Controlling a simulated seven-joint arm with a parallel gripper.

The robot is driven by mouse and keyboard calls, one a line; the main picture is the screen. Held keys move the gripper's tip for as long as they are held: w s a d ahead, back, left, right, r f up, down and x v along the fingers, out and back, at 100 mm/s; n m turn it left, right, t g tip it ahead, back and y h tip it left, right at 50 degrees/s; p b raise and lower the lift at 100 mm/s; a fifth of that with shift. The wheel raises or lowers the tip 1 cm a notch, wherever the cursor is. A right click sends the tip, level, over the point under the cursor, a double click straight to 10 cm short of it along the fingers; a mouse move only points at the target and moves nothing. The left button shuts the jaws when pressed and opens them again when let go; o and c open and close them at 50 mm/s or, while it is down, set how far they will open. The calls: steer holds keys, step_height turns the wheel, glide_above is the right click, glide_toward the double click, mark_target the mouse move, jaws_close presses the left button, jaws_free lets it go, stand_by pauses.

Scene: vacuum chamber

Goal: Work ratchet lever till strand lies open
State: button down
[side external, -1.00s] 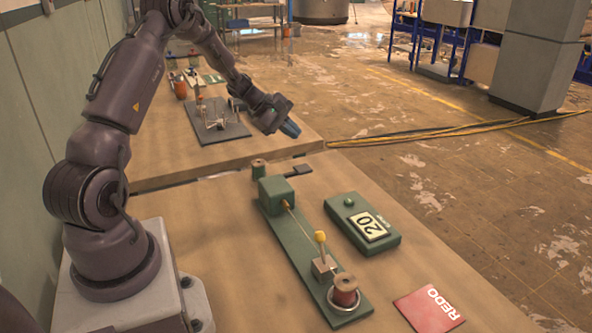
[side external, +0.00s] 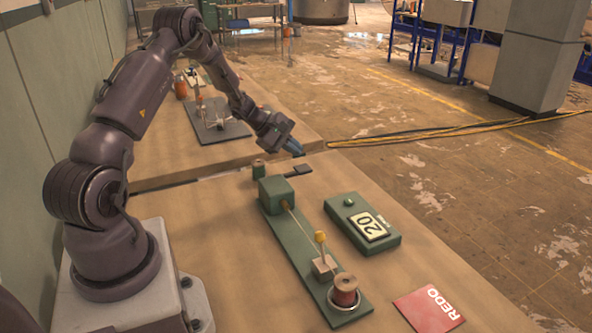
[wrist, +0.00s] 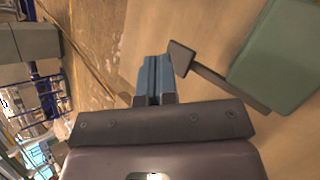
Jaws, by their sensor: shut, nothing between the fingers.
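A green ratchet device (side external: 277,221) lies along the table, with a green box (side external: 276,193) at its far end. A dark lever with a flat paddle (side external: 302,169) sticks out to the right from the box; the lever (wrist: 215,80) also shows in the wrist view, beside the box (wrist: 282,60). A thin yellowish strand (side external: 303,222) runs from the box toward a yellow-topped post (side external: 320,238). A reddish-brown spool (side external: 345,289) stands at the near end. My gripper (side external: 298,150) is shut and empty, just beyond the paddle; its blue fingers (wrist: 153,80) appear left of the paddle.
A green counter box (side external: 364,224) reading 20 sits right of the device. A red REDO card (side external: 428,309) lies at the near right. A smaller spool (side external: 258,169) is beside the box. Another table behind carries a dark fixture plate (side external: 219,130).

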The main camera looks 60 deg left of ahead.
mark_target(298, 172)
steer(key=shift+f, duration=1.45)
stand_by(1.0)
steer(key=shift+f, duration=0.4)
steer(key=shift+w+f, duration=0.1)
steer(key=shift+f, duration=0.9)
stand_by(0.8)
steer(key=shift+d+f, duration=0.2)
steer(key=shift+f, duration=0.5)
stand_by(0.6)
steer(key=shift+r, duration=1.85)
steer(key=shift+s+r, duration=0.15)
steer(key=shift+r, duration=1.1)
steer(key=shift+s+r, duration=0.1)
steer(key=shift+r, duration=1.15)
